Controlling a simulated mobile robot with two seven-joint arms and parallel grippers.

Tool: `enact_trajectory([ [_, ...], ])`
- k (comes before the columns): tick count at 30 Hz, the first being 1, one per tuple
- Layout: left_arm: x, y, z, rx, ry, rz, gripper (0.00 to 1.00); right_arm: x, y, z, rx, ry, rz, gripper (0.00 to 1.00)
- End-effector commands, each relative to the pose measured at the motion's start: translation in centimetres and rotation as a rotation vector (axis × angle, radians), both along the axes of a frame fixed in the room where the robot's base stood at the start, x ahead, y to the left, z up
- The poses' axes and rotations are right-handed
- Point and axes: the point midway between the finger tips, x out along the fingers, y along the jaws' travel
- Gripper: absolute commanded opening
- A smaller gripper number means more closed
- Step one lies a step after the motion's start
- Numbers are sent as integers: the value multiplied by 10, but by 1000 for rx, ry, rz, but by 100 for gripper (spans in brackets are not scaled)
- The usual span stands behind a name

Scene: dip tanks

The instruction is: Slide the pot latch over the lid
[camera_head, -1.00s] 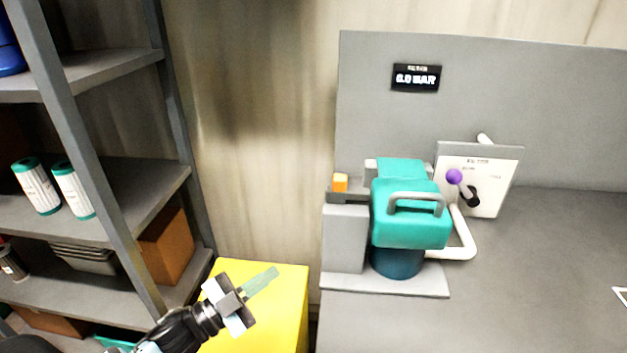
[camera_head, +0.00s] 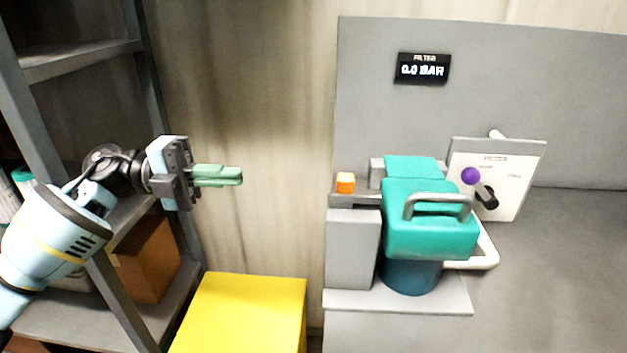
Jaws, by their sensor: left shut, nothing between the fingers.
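The filter pot (camera_head: 410,276) is a dark teal cylinder on a grey base at the bench's left end. Its teal lid (camera_head: 430,235) sits over it, with a grey bar handle (camera_head: 437,201) on top. An orange block (camera_head: 345,182), which looks like the latch's knob, sits on a grey bar left of the lid, apart from the lid. My left gripper (camera_head: 240,176) is shut and empty, pointing right, in the air left of the orange block with a clear gap. My right gripper is out of view.
A panel with a purple-knobbed lever (camera_head: 470,176) stands right of the pot, with a white pipe (camera_head: 488,256) below. A display (camera_head: 423,68) reads 0.0 BAR. A yellow box (camera_head: 240,315) stands below my gripper. Shelving (camera_head: 80,58) is at left, close to my arm.

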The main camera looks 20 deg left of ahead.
Motion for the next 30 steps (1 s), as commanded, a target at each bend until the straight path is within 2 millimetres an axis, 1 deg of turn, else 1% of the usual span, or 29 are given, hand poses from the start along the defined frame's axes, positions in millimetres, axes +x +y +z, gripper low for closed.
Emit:
enact_trajectory([
  [10, 0, 0, 1, 2, -2, 0, 0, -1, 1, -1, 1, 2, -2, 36],
  [14, 2, -8, 1, 1, -2, -1, 0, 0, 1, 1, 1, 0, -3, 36],
  [17, 5, -20, 2, -1, -3, -3, 0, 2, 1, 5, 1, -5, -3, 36],
  [24, 17, -63, 4, -2, -4, -3, 0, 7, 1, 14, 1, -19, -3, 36],
  [30, 27, -98, 4, -3, -4, -2, 0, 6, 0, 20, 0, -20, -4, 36],
])
